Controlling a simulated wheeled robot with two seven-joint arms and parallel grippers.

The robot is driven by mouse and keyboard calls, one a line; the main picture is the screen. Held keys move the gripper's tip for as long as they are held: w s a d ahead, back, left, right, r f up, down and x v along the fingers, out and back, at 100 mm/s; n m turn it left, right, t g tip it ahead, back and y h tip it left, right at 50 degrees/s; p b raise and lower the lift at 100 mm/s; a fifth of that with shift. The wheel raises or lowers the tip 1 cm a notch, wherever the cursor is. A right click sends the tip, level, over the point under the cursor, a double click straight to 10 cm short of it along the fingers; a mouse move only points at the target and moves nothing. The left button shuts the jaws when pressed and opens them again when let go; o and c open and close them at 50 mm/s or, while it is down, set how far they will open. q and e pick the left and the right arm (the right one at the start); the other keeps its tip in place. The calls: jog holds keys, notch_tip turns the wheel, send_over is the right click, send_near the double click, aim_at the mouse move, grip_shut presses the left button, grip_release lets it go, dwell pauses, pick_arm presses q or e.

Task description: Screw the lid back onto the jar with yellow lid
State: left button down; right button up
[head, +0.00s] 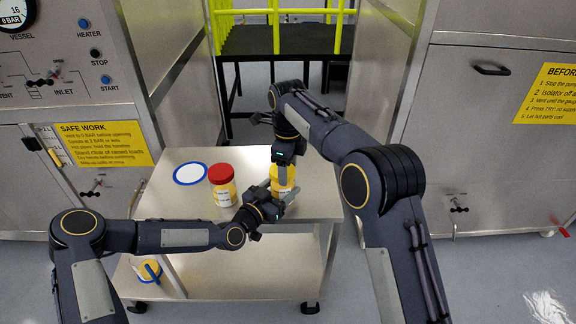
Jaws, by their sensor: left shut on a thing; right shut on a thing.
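The jar with yellow lid (283,188) stands upright near the right side of the steel cart top. My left gripper (279,197) reaches in from the left, low down, and is shut on the jar body. My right gripper (283,167) points down from above and is shut on the yellow lid (281,175) at the jar's top. The fingers hide much of the jar and lid, so I cannot tell how the lid sits on the rim.
A red-lidded jar (222,186) stands left of my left gripper on the cart (170,207). A white disc with a blue rim (190,174) lies farther left. The lower shelf (230,278) holds a blue-and-yellow item (150,270). Steel cabinets flank both sides.

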jog(key=m, duration=0.4)
jog(key=shift+s+a, duration=0.2)
jog(key=shift+s, duration=0.1)
jog(key=m, duration=0.5)
jog(key=shift+s+a, duration=0.15)
jog(key=shift+a, duration=0.15)
jog(key=o, duration=0.9)
jog(key=shift+o, duration=0.2)
jog(key=shift+r, duration=2.25)
jog(key=shift+o, duration=0.5)
